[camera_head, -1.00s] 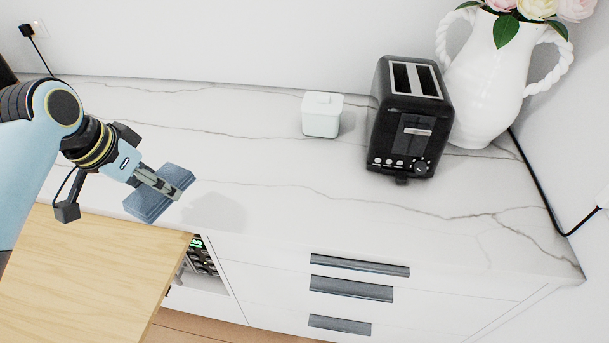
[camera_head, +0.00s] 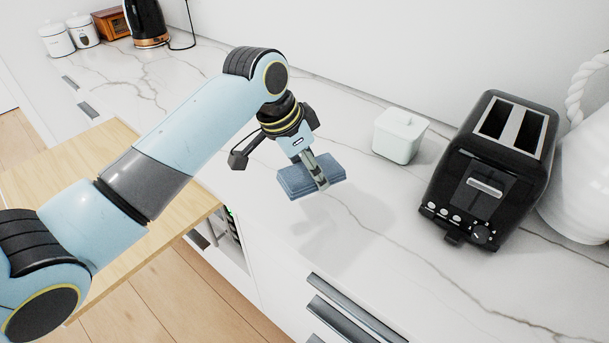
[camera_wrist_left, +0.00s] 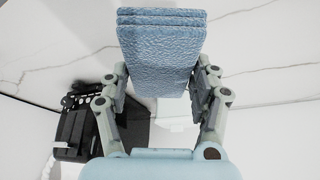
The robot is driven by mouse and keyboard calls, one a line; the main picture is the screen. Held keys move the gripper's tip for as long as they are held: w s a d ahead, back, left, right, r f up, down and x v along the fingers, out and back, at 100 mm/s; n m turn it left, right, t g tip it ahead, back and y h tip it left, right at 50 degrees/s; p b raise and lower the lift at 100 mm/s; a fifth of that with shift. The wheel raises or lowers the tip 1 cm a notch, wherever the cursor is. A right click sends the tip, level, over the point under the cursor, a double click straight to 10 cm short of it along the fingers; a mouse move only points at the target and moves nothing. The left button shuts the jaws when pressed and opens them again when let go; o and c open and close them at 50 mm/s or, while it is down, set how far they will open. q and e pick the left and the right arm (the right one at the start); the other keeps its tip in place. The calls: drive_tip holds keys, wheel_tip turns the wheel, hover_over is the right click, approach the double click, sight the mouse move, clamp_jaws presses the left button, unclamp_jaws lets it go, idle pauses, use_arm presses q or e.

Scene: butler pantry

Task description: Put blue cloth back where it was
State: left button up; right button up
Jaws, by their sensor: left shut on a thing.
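The blue cloth (camera_head: 298,182) is folded into a thick pad. My left gripper (camera_head: 318,172) is shut on it and holds it above the marble counter, with a shadow on the counter below and to the right. In the left wrist view the cloth (camera_wrist_left: 162,50) sits between the two fingers of my left gripper (camera_wrist_left: 162,88), its folded layers toward the top of the picture. My right gripper is not in view.
A white lidded jar (camera_head: 399,137) and a black toaster (camera_head: 492,170) stand right of the cloth. A white vase (camera_head: 582,185) is at the right edge. A kettle (camera_head: 146,22) and canisters (camera_head: 82,30) stand far back left. The counter (camera_head: 390,205) before the jar is clear.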

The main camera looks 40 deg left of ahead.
sight(301, 161)
use_arm(q)
drive_tip(key=w+a+f, duration=0.1)
drive_tip(key=a, duration=0.1)
drive_tip(key=w+a+f, duration=0.2)
drive_tip(key=shift+w+a+f, duration=0.15)
drive_tip(key=shift+a, duration=0.1)
wheel_tip(301, 161, down, 4)
drive_tip(key=shift+p, duration=0.35)
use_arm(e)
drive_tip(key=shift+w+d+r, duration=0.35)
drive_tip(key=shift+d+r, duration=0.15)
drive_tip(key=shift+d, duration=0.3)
use_arm(q)
drive_tip(key=shift+f, duration=0.2)
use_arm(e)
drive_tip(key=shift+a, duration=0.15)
use_arm(q)
drive_tip(key=o, duration=1.1)
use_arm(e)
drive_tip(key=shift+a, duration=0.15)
use_arm(q)
drive_tip(key=shift+r, duration=0.3)
drive_tip(key=v, duration=1.1)
drive_tip(key=shift+s+a+r, duration=0.15)
drive_tip(key=shift+s+r, duration=0.1)
drive_tip(key=shift+r, duration=0.05)
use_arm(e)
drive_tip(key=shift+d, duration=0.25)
